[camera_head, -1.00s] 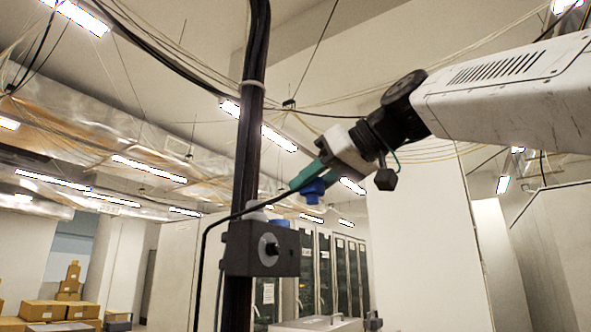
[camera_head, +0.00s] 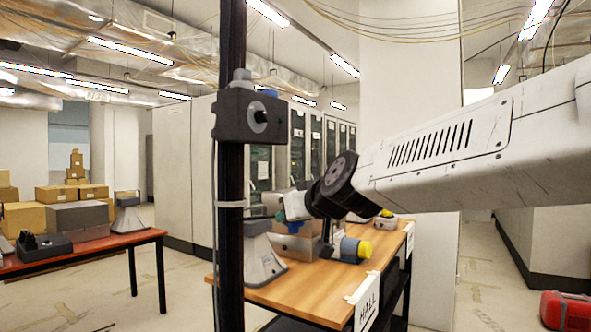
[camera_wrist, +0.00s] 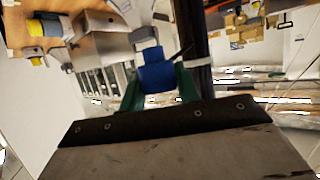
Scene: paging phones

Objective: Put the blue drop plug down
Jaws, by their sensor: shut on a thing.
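The blue drop plug (camera_wrist: 157,72) sits between the green fingers of my gripper (camera_wrist: 158,84) in the wrist view. My gripper is shut on it. In the head view my gripper (camera_head: 278,204) is at the far end of my arm, in front of a metal box near the left part of the wooden table (camera_head: 322,286). The plug is too hidden or small there to make out clearly. I cannot tell its height above the tabletop.
A grey wedge-shaped stand (camera_head: 262,262) is on the wooden table beside the dark pole (camera_head: 231,180). A blue-and-yellow cylinder (camera_head: 363,249) lies to the right, behind a HALL sign (camera_head: 367,303). A red table (camera_head: 100,252) with devices stands left. A red case (camera_head: 566,310) is on the floor.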

